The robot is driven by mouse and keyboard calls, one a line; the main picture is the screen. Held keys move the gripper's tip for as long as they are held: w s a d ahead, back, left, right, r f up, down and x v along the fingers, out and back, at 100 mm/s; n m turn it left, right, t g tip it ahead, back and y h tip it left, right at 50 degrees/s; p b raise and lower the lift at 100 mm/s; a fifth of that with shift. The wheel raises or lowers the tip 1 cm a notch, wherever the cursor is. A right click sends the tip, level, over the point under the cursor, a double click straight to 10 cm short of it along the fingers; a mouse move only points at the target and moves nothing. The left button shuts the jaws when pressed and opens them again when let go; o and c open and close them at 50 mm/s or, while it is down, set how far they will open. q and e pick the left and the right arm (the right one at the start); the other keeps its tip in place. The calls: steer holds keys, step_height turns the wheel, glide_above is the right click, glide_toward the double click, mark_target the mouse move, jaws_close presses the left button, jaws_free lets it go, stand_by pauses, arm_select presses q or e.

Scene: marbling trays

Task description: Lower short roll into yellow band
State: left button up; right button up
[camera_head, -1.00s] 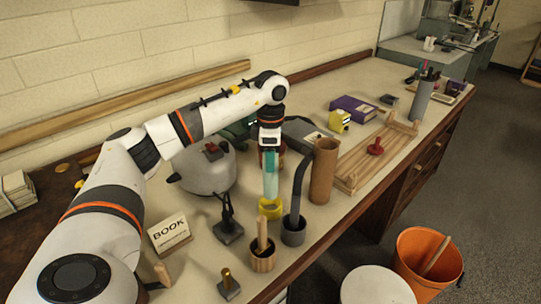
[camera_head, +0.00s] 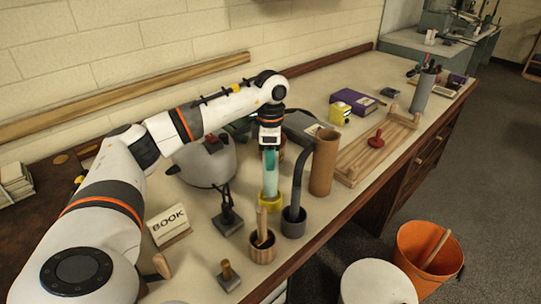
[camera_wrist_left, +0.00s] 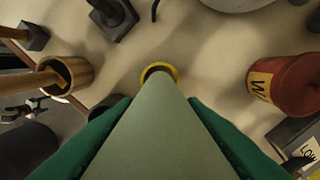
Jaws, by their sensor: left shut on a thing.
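The short roll (camera_head: 270,175) is a pale teal cylinder, held upright. My left gripper (camera_head: 270,150) is shut on its upper part, above the bench. The yellow band (camera_head: 270,205) is a short ring standing on the bench directly under the roll. In the head view the roll's lower end meets the band's top opening and appears to be just inside it. In the left wrist view the roll (camera_wrist_left: 160,135) hides the near part of the band (camera_wrist_left: 158,68); a dark gap shows inside its far rim. How deep the roll sits is unclear. My right gripper is out of view.
A grey cup with a bent dark pipe (camera_head: 298,195) and a brown tube (camera_head: 324,162) stand close right of the band. A wooden cup (camera_head: 263,248) is in front, a dark stand (camera_head: 228,215) to the left, a grey kettle (camera_head: 207,165) behind left.

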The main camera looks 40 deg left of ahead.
arm_select(q)
steer(key=shift+f+b, duration=1.45)
steer(key=shift+f, duration=1.05)
stand_by(0.8)
steer(key=o, duration=1.1)
step_height(320, 180, up, 12)
steer(key=shift+r, duration=0.1)
